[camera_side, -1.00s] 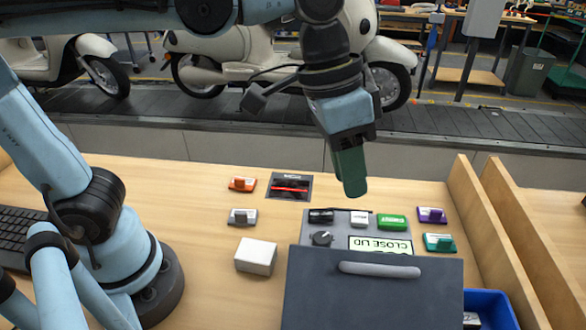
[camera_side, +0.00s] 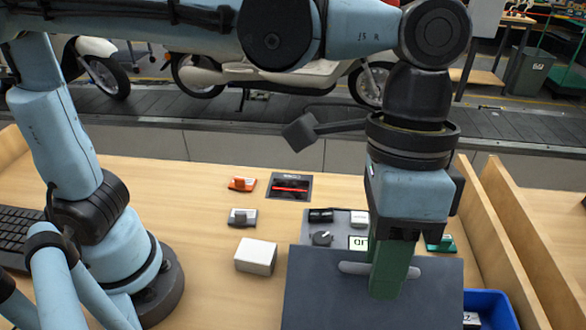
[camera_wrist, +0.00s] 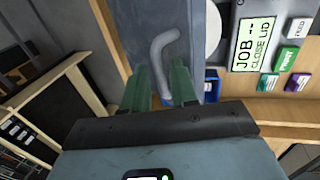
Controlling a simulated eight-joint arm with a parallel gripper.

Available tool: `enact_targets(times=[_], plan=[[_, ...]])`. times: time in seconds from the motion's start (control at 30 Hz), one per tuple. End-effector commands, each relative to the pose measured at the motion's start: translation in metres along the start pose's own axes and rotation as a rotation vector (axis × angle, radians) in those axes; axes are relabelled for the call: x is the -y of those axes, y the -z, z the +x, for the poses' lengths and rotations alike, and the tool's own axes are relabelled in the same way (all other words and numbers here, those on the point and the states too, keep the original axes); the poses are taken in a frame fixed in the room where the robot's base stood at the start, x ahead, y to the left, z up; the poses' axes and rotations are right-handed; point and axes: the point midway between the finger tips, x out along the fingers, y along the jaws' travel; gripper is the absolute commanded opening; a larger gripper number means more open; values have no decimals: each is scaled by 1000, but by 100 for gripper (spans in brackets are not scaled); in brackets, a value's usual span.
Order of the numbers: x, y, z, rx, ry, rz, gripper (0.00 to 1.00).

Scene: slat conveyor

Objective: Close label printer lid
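The label printer (camera_side: 326,226) sits on the bench, and its panel shows partly behind my gripper. Its display (camera_wrist: 250,45) reads "JOB -- CLOSE LID" in the wrist view. The dark grey lid (camera_side: 320,300) stands open on the printer's near side, with a light grey bar handle (camera_side: 352,268) near its upper edge. My gripper (camera_side: 386,290) points down at the handle, its green fingers covering part of it. In the wrist view the fingers (camera_wrist: 160,70) are apart, with the handle (camera_wrist: 163,45) showing between them and a visible gap. Contact cannot be told.
A white box (camera_side: 256,256), an orange clip-like item (camera_side: 242,184) and a grey one (camera_side: 242,217) lie left of the printer. A blue bin (camera_side: 495,308) stands at right, beside wooden partitions (camera_side: 500,235). Bare bench lies between my base and the lid.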

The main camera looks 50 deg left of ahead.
Motion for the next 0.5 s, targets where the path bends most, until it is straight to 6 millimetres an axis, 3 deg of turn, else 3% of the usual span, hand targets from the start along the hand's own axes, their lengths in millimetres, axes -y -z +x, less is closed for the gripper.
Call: enact_targets(times=[0.5], plan=[[0,0,11,0,0,0,28]])
